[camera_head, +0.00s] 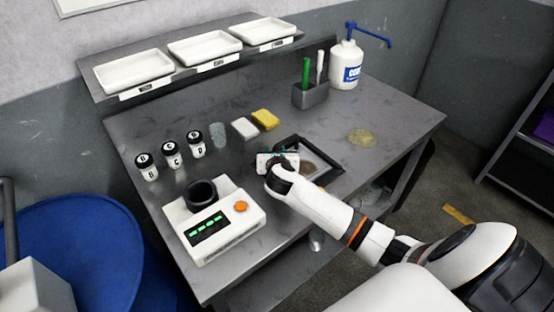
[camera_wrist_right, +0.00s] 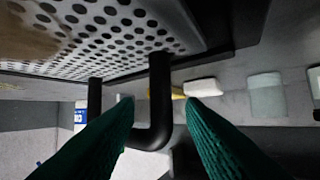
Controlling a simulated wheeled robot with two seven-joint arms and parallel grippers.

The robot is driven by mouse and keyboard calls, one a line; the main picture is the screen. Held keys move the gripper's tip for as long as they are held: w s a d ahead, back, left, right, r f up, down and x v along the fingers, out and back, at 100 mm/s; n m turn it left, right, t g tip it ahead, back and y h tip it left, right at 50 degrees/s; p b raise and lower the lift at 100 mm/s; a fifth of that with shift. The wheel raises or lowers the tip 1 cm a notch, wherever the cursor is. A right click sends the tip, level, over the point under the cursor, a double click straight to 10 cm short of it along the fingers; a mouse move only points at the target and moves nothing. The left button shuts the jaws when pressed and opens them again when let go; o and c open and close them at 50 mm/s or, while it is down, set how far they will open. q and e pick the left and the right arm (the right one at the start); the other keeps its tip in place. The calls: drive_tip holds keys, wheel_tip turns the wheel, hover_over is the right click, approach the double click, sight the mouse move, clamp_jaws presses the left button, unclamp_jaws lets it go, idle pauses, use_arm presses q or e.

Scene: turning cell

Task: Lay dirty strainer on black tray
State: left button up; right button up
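The strainer (camera_wrist_right: 90,35) is a pale perforated plate with a brown stain and a black U-shaped handle (camera_wrist_right: 160,95), seen close up in the right wrist view. In the head view the strainer (camera_head: 314,167) shows a brownish patch inside the dark frame of the black tray (camera_head: 330,160). It is at or over the tray; I cannot tell whether it rests on it. My right gripper (camera_head: 270,161) is at the tray's left side. Its green fingers (camera_wrist_right: 160,108) are apart, with part of the handle between them and a gap beside it. My left gripper is not in view.
A white device with an orange button (camera_head: 241,206) stands at the front left. Several black-capped jars (camera_head: 171,154), a white block (camera_head: 245,128) and a yellow sponge (camera_head: 265,119) lie behind. A pump bottle (camera_head: 345,66) stands at the back. A yellowish puddle (camera_head: 361,137) lies right.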

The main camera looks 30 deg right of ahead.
drive_tip(key=v, duration=1.1)
drive_tip(key=shift+a+f, duration=0.1)
